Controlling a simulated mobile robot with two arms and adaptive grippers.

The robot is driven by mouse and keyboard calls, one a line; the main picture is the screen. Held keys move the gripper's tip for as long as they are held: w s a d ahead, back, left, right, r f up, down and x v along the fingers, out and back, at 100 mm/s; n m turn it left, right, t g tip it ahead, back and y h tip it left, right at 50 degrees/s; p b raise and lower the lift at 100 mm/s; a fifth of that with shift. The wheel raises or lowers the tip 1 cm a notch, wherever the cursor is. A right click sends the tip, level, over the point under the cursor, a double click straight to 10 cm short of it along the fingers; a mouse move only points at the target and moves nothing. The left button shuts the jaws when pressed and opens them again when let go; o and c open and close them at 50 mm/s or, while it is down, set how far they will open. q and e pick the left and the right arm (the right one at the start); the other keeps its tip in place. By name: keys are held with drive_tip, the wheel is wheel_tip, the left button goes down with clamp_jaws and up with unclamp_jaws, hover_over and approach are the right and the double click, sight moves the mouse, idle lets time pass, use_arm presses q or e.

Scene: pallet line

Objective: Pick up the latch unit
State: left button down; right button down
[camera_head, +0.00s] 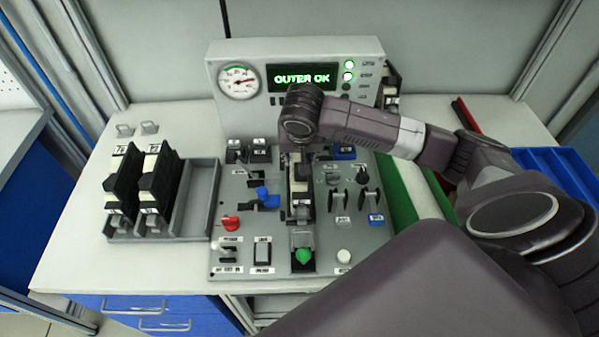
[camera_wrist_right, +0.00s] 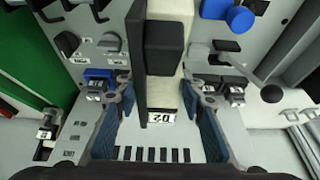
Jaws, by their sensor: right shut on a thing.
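The latch unit (camera_wrist_right: 165,90), cream with a black block, a black side plate and a small white label, sits between the blue-padded fingers of my right gripper (camera_wrist_right: 163,108) in the right wrist view. The gripper is shut on it. I cannot tell whether the unit is seated or raised. My left gripper is not in view.
A grey rack (camera_head: 206,195) at left holds two black-and-cream units (camera_head: 122,185) and has an empty bay. A gauge box (camera_head: 296,70) showing "OUTER OK" stands behind. Levers, knobs and a green button (camera_head: 303,255) surround the gripper. A blue bin (camera_head: 560,168) is at right.

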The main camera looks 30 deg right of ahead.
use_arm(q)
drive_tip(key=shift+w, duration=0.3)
use_arm(e)
drive_tip(key=shift+r, duration=0.2)
